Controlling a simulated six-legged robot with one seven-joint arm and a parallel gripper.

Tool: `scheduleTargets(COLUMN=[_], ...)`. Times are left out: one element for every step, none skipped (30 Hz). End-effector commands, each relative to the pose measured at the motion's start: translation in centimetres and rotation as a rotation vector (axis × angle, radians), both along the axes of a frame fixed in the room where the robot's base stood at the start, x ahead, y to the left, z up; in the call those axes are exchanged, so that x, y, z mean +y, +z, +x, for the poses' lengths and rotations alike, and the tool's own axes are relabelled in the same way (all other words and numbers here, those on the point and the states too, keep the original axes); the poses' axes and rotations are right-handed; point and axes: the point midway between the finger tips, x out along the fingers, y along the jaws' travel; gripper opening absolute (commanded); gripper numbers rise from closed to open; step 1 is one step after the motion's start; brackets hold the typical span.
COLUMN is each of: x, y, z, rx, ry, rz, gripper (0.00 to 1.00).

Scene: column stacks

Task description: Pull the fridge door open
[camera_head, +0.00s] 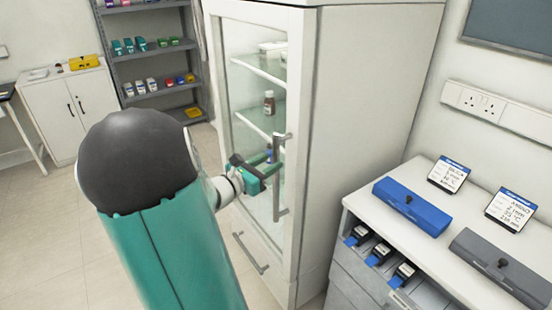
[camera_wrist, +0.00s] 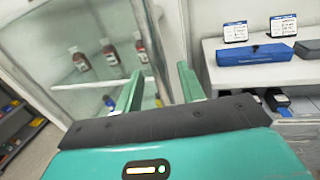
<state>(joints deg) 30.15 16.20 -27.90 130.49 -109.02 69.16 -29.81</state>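The white fridge (camera_head: 360,130) has a tall glass door (camera_head: 238,95) that looks closed. A grey vertical bar handle (camera_head: 279,195) is on the right side of the door. My gripper (camera_head: 266,177) is beside the handle at mid-height, with its fingers pointing toward it.
Bottles stand on glass shelves inside the fridge. A lower drawer handle (camera_head: 250,254) is below the door. A white counter (camera_head: 400,230) with a blue case (camera_head: 411,206) and a grey case (camera_head: 500,268) stands to the right. The floor (camera_head: 50,250) at left is clear.

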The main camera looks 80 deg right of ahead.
Motion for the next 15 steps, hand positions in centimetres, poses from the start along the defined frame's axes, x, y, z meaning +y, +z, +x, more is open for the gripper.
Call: scheduleTargets(x=[-0.9, -1.3, -1.8, -2.1, -2.5, -2.8, -2.9, -3.1, -3.2, -3.3, -3.3, -3.3, -3.3, -3.3, -3.3], y=[0.0, 0.0, 0.0, 0.0, 0.0, 0.0, 0.0, 0.0, 0.0, 0.0, 0.0, 0.0, 0.0, 0.0, 0.0], z=[-0.6, -0.8, -1.0, -1.2, -1.3, -1.4, -1.5, -1.6, -1.7, -1.7, -1.8, -1.8, -1.8, -1.8, -1.8], rx=[0.001, 0.001, 0.001, 0.001, 0.001, 0.000, 0.000, 0.000, -0.001, -0.001, -0.001, -0.001, -0.001, -0.001, -0.001], ry=[-0.004, -0.003, -0.003, -0.003, -0.002, 0.000, 0.000, 0.000, 0.000, 0.000, 0.000, 0.000, 0.000, 0.000, 0.001], rz=[0.000, 0.000, 0.000, 0.000, 0.000, 0.000, 0.000, 0.000, -0.001, -0.001, -0.001, -0.001, -0.001, -0.001, -0.001], gripper=[0.39, 0.39, 0.39, 0.39, 0.39, 0.39, 0.39, 0.39, 0.39, 0.39, 0.39, 0.39, 0.39, 0.39, 0.39])
